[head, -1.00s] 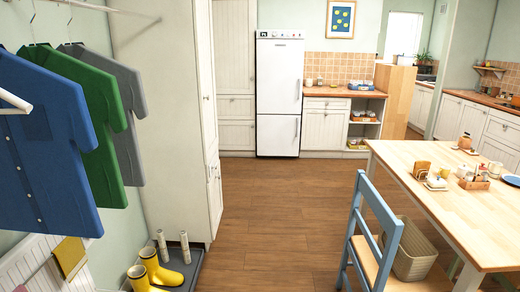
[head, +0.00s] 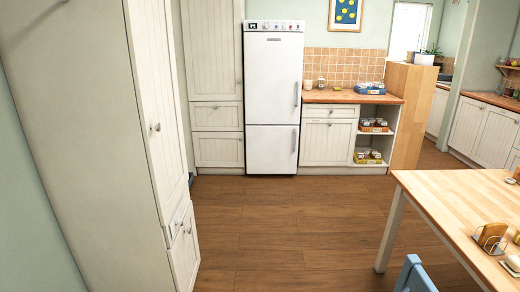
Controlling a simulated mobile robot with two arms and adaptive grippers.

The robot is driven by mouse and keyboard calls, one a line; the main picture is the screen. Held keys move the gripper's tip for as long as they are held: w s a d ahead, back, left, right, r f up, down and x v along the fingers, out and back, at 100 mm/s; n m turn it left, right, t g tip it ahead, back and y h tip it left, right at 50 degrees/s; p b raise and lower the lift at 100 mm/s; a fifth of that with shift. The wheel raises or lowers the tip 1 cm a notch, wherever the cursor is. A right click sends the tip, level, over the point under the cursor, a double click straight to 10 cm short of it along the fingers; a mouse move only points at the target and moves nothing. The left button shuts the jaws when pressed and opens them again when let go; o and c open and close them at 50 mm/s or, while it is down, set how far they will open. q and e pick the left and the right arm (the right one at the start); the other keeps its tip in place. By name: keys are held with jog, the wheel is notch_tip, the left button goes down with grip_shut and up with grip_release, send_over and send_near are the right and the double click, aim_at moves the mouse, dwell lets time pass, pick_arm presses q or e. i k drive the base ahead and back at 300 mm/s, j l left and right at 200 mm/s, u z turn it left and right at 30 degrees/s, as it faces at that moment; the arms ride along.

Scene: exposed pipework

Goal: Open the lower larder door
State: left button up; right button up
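A tall cream cupboard (head: 85,130) stands close on the left in the head view, seen mostly from its side. It has a long upper door (head: 153,90) with a round knob and a shorter lower door (head: 184,252) with a small handle. Both look shut. Another tall cream cupboard stands at the back, left of the fridge, with an upper door (head: 212,50), a drawer front (head: 217,116) and a lower door (head: 219,150), all shut. I cannot tell which cupboard is the larder. Neither of my grippers is in view.
A white fridge-freezer (head: 272,95) stands at the back beside a counter (head: 345,96) and open shelves holding jars. A wooden table (head: 465,205) is at the right, with a blue chair (head: 414,275) at the bottom edge. The wooden floor (head: 290,225) between is clear.

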aim_at(211, 148)
jog(key=i, duration=3.05)
jog(key=i+l, duration=0.1)
jog(key=i, duration=1.45)
jog(key=i+u, duration=0.1)
jog(key=i, duration=1.4)
